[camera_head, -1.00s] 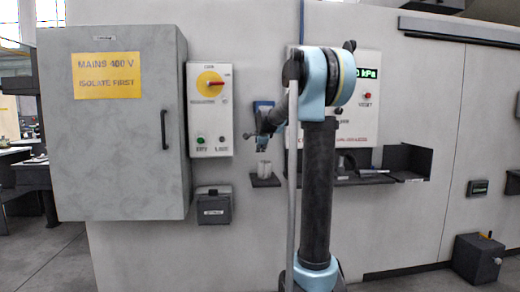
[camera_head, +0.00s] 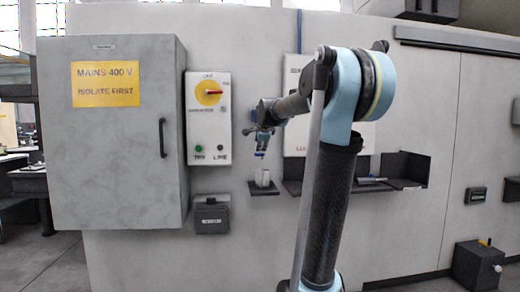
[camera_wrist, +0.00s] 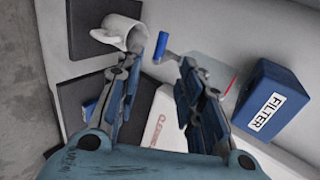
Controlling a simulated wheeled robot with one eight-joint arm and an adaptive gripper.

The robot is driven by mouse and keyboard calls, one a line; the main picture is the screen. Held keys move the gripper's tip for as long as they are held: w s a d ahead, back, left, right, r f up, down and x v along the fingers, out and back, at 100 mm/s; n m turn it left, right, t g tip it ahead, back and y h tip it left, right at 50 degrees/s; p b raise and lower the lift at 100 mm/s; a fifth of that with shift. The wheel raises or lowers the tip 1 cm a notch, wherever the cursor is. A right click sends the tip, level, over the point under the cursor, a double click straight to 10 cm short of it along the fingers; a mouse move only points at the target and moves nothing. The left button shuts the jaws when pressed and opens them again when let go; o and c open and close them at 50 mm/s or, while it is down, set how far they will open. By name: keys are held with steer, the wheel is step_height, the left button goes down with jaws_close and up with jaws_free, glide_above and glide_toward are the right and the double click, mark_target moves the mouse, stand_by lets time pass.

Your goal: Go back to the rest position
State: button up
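My gripper (camera_head: 262,146) hangs in front of the wall, right of the yellow-dialled switch panel and above a small dark shelf. In the wrist view its two fingers (camera_wrist: 163,65) stand apart, so it is open. A small blue cylinder on a bent grey rod (camera_wrist: 162,47) shows between and beyond the fingertips; I cannot tell whether it touches them. A white mug (camera_wrist: 122,30) lies beyond the left finger over a dark shelf plate (camera_wrist: 84,40). The mug also shows below my gripper in the head view (camera_head: 262,178).
A blue box marked FILTER (camera_wrist: 270,100) is at the right of the wrist view. The grey mains cabinet (camera_head: 120,190) stands at the left. A dark shelf (camera_head: 400,183) runs behind my arm at the right. A small dark box (camera_head: 212,215) hangs below the switch panel.

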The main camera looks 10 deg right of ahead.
stand_by(0.3)
steer(key=s+d+f+n+g, duration=0.1)
steer(key=s+f+n+g, duration=0.2)
steer(key=s+f, duration=0.9)
steer(key=s+d+f+n+g, duration=0.1)
steer(key=s+f+n+g, duration=0.2)
steer(key=s+f+n, duration=0.6)
steer(key=s+d+f+n+g, duration=0.1)
steer(key=s+f+n+g, duration=0.2)
steer(key=s+f, duration=1.2)
steer(key=s+n, duration=0.3)
steer(key=s, duration=0.7)
steer(key=shift+s+d+f, duration=0.15)
steer(key=shift+s+f, duration=0.25)
steer(key=shift+w+f, duration=0.2)
steer(key=shift+w, duration=0.25)
